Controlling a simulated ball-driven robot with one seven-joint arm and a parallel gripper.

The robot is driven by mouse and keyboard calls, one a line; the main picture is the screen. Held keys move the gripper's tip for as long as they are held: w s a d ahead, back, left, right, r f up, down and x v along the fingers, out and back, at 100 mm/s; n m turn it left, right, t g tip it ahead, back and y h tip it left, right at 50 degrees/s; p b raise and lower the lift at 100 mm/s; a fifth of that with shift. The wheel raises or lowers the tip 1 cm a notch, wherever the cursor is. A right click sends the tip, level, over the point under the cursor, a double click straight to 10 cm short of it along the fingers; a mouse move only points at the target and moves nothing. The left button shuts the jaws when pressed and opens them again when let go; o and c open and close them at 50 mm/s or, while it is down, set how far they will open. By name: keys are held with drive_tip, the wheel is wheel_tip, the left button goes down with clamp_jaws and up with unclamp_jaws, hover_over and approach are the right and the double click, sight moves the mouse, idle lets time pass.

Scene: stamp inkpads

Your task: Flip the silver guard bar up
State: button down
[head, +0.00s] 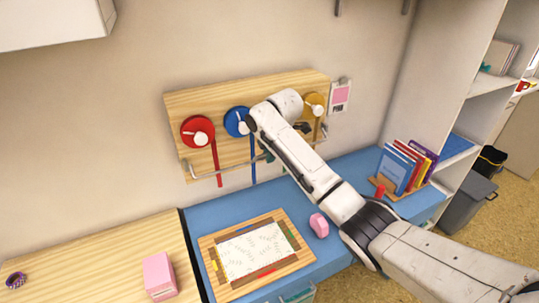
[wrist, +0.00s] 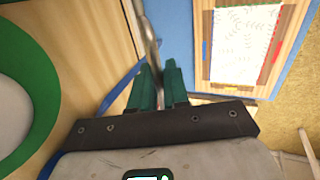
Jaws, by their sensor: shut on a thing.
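The silver guard bar (head: 208,174) runs low along the front of a wooden wall board (head: 180,107). In the wrist view, the bar (wrist: 151,42) comes down from the top edge to the green fingers of my gripper (wrist: 160,78). My gripper is shut on the bar. In the head view, my arm covers most of the gripper and the middle of the bar. Red (head: 198,124), blue (head: 232,122) and yellow (head: 313,100) round pieces are on the board. A green ring (wrist: 52,105) is close on the left in the wrist view.
A blue desk (head: 205,218) lies below the board. On it are a framed paper sheet (head: 257,250), a pink object (head: 319,225) and a book rack (head: 385,186). A pink box (head: 159,275) stands on the wooden surface at left. Shelves (head: 478,100) stand at right.

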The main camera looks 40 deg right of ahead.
drive_tip(key=shift+w+r+g+y, duration=0.15)
drive_tip(key=shift+r+g+y, duration=0.25)
drive_tip(key=shift+r+g, duration=0.6)
drive_tip(key=shift+f+g, duration=0.2)
drive_tip(key=shift+g, duration=0.2)
drive_tip(key=shift+d, duration=0.1)
drive_tip(key=c, duration=1.3)
unclamp_jaws()
drive_tip(key=r, duration=0.7)
drive_tip(key=s+r+b, duration=0.1)
drive_tip(key=r, duration=0.2)
drive_tip(key=shift+s+a+r, duration=0.1)
drive_tip(key=shift+a+r, duration=0.1)
drive_tip(key=shift+r, duration=0.15)
